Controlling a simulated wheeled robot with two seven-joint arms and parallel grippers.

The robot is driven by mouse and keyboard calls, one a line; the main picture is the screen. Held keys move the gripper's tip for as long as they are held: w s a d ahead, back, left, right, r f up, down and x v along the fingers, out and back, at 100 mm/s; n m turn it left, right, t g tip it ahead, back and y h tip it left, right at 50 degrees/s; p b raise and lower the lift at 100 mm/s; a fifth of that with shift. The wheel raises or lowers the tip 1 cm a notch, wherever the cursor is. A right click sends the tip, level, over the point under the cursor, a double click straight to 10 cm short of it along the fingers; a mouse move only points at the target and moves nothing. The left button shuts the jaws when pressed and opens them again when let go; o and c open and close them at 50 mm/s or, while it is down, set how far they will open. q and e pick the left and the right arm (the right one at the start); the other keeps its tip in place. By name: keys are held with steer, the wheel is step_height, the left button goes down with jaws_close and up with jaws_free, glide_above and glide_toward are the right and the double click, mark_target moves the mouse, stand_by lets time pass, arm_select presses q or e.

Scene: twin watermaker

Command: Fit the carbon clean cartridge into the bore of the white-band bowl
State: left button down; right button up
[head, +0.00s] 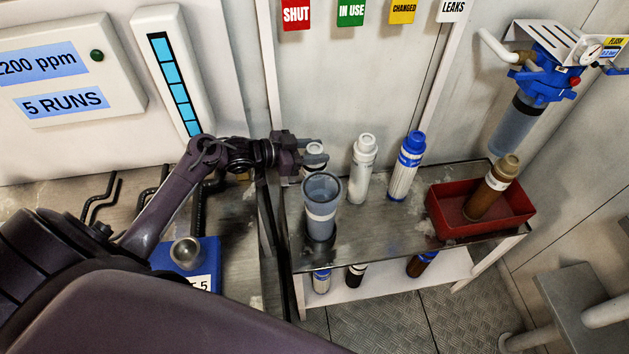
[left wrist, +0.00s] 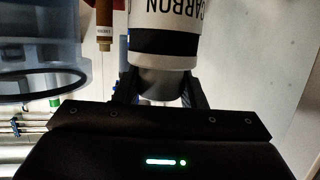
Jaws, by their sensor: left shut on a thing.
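The white-band bowl (head: 320,222) is a grey, open-topped cup with a white band. It stands upright on the metal bench, and its rim (left wrist: 40,85) also shows at the left of the left wrist view. My left gripper (head: 297,150) is behind the bowl in the head view, shut on the carbon cartridge (head: 315,149). The cartridge (left wrist: 165,20) is white with a black band and the word CARBON in the left wrist view. It is beside the bowl there, apart from the rim. The bowl hides its lower part in the head view. My right gripper is not in view.
A white cartridge (head: 361,170) and a blue-capped cartridge (head: 405,168) stand right of the bowl. A brown cartridge (head: 490,190) leans in a red tray (head: 446,222). A blue filter head (head: 545,75) hangs on the right wall. Several cartridges stand on the lower shelf (head: 390,285).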

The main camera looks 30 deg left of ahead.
arm_select(q)
steer(key=shift+r, duration=0.15)
steer(key=shift+r, duration=0.25)
step_height(320, 180, up, 19)
steer(key=b, duration=0.1)
steer(key=shift+r, duration=0.3)
step_height(320, 180, up, 8)
steer(key=p, duration=0.8)
steer(key=s+d+p, duration=0.3)
steer(key=s+d, duration=0.3)
steer(key=s, duration=0.2)
steer(key=shift+s+d, duration=0.25)
steer(key=shift+s, duration=0.1)
